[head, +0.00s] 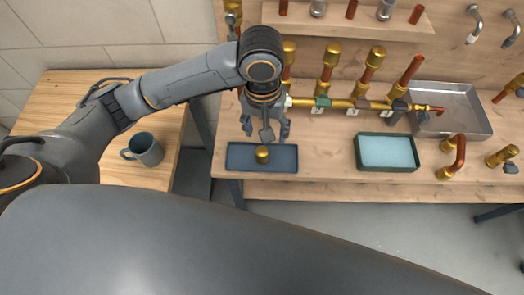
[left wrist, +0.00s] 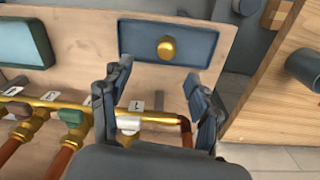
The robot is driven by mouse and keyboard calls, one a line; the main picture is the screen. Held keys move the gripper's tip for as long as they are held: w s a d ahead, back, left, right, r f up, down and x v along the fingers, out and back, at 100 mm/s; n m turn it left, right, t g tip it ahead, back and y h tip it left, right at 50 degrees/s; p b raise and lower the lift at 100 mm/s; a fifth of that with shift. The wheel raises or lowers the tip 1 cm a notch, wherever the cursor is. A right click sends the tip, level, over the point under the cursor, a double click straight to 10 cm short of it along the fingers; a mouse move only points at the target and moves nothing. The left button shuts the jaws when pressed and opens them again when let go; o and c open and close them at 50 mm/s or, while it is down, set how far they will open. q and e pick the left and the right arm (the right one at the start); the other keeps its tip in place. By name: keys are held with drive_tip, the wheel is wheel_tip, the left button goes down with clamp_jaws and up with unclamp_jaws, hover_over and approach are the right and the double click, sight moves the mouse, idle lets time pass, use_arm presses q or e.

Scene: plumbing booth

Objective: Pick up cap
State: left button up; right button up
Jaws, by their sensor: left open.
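The cap (head: 262,154) is a small brass piece standing on a dark blue tray (head: 235,158) near the front left of the workbench. In the left wrist view the cap (left wrist: 166,48) sits near the middle of the tray (left wrist: 140,40), beyond the fingertips. My left gripper (head: 266,133) is open and empty, its fingers pointing down just above and behind the cap. In the left wrist view my left gripper (left wrist: 155,82) has its fingers spread wide, with the cap ahead of the gap and not touched. My right gripper is not in view.
A brass and copper pipe manifold (head: 335,102) with numbered tags runs behind the tray. A green tray with a light blue pad (head: 388,151) and a metal tray (head: 455,105) lie to the right. A mug (head: 145,149) stands on the left wooden table.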

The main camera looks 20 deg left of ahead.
sight(262, 151)
use_arm(q)
drive_tip(key=shift+n, duration=0.3)
drive_tip(key=f, duration=0.8)
drive_tip(key=a+f, duration=0.1)
drive_tip(key=f, duration=0.4)
drive_tip(key=shift+w+f, duration=0.1)
drive_tip(key=shift+w, duration=0.2)
drive_tip(key=c, duration=1.2)
